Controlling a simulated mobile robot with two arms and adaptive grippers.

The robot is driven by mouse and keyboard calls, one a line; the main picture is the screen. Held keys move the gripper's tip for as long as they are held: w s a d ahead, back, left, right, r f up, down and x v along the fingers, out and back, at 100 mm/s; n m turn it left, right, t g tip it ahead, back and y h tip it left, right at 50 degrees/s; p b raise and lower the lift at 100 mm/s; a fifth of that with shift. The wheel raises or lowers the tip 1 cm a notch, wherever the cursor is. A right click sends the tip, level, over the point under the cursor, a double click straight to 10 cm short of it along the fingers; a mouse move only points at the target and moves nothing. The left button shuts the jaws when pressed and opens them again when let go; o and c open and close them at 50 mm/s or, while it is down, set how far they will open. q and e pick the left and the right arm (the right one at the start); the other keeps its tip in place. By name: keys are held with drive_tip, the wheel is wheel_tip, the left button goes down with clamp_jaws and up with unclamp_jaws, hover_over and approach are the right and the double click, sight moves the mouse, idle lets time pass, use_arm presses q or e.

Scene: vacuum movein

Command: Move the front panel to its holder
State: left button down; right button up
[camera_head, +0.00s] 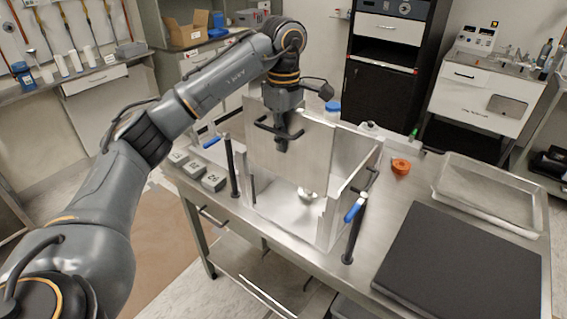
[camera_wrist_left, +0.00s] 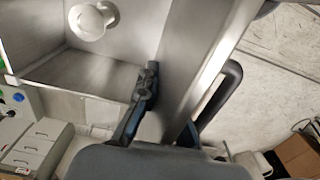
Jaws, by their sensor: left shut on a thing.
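The front panel (camera_head: 305,135) is a flat metal sheet with a dark handle, upright at the open metal chamber (camera_head: 345,190). My left gripper (camera_head: 283,140) comes down from above and is shut on the panel. In the left wrist view, the gripper (camera_wrist_left: 165,118) has its fingers around the panel (camera_wrist_left: 190,60), and the dark handle (camera_wrist_left: 222,95) stands off the panel's right side. The gripper and arm hide part of the panel. I cannot tell which thing is the holder. My right gripper is not in view.
Dark posts with blue-tipped levers stand left (camera_head: 233,165) and right (camera_head: 356,212) of the chamber. Small grey boxes (camera_head: 214,181) lie left. A white round fitting (camera_head: 307,194) is inside the chamber.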

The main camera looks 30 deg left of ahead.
use_arm(q)
wheel_tip(320, 180, up, 10)
drive_tip(key=shift+f+p, duration=0.25)
drive_tip(key=shift+p, duration=0.4)
drive_tip(key=shift+r, duration=0.35)
drive_tip(key=shift+r+p, duration=0.2)
drive_tip(key=shift+p, duration=0.3)
